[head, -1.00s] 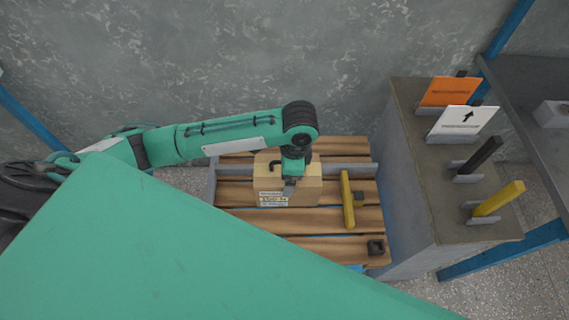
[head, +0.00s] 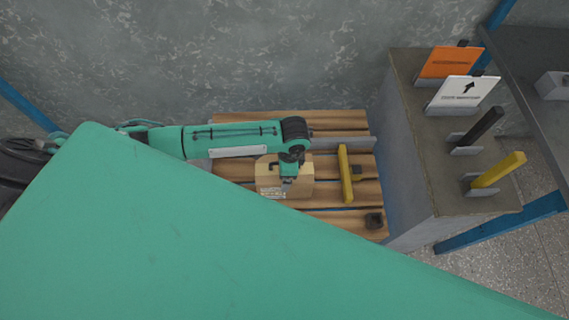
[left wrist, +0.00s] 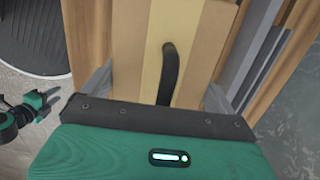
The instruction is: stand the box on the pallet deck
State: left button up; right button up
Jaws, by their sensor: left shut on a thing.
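The box (head: 306,170) is a tan carton with a light tape strip and a white label on its near side. It appears over the middle of the pallet deck (head: 245,118), which has brown wooden slats. My left gripper (head: 289,182) is shut on the box from above. The left wrist view shows the box (left wrist: 135,50) between the grey fingertips (left wrist: 158,90), with a black curved strap or handle on top. The box's underside is hidden, so I cannot tell whether it touches the deck. A small green and black part at that view's left edge may be my right gripper (left wrist: 45,100); its jaws are unclear.
A grey rail (head: 345,143) crosses the deck behind the box. A yellow bar (head: 345,180) and a small dark block (head: 374,221) lie to its right. A grey cabinet (head: 420,150) holding signs and handles stands close on the right. Bare slats show behind the rail.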

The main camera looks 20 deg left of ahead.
pick_arm(q)
jog(key=shift+f, duration=0.7)
pick_arm(e)
jog(key=shift+w+a+r, duration=0.1)
jog(key=shift+w+r, duration=0.3)
jog(key=shift+w, duration=0.05)
pick_arm(q)
jog(key=shift+f, duration=0.1)
pick_arm(e)
jog(key=shift+s, duration=0.25)
pick_arm(q)
jog(key=o, duration=1.8)
jog(key=shift+c, duration=0.2)
pick_arm(e)
jog(key=shift+s+f, duration=0.1)
jog(key=shift+f, duration=0.1)
pick_arm(q)
jog(key=r, duration=0.4)
jog(key=d+r, duration=0.1)
jog(key=r, duration=0.3)
jog(key=r+p, duration=0.1)
jog(key=r, duration=0.3)
jog(key=shift+w+d, duration=0.2)
jog(key=shift+w, duration=0.1)
pick_arm(e)
jog(key=shift+s+d+f, duration=0.2)
jog(key=shift+s+f, duration=0.25)
jog(key=shift+f, duration=0.05)
jog(key=shift+s+d+f, duration=0.15)
jog(key=shift+s+f, duration=0.3)
